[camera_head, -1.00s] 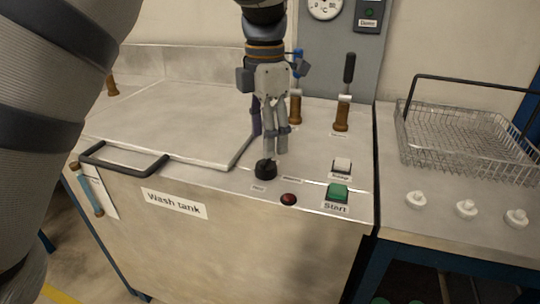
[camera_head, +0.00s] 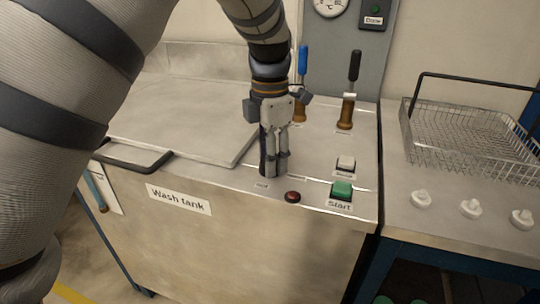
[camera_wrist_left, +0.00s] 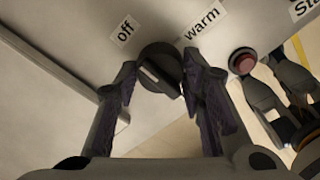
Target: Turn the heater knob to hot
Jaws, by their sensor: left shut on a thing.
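The heater knob (camera_wrist_left: 160,66) is a round black dial with a raised grip, seen in the left wrist view. Labels "off" (camera_wrist_left: 125,29) and "warm" (camera_wrist_left: 205,19) lie beside it; I see no "hot" label. My left gripper (camera_wrist_left: 158,70) has one finger on each side of the knob and is shut on it. In the head view my left gripper (camera_head: 274,172) points straight down at the bench top and hides the knob. My right gripper (camera_wrist_left: 262,70) shows at the right of the wrist view, its fingers apart and empty.
A red button (camera_head: 292,197) and a green Start button (camera_head: 342,190) sit right of the knob. A white switch (camera_head: 346,163) and two levers, blue (camera_head: 303,62) and black (camera_head: 354,66), stand behind. The wash tank lid (camera_head: 185,125) lies left; a wire basket (camera_head: 465,135) stands right.

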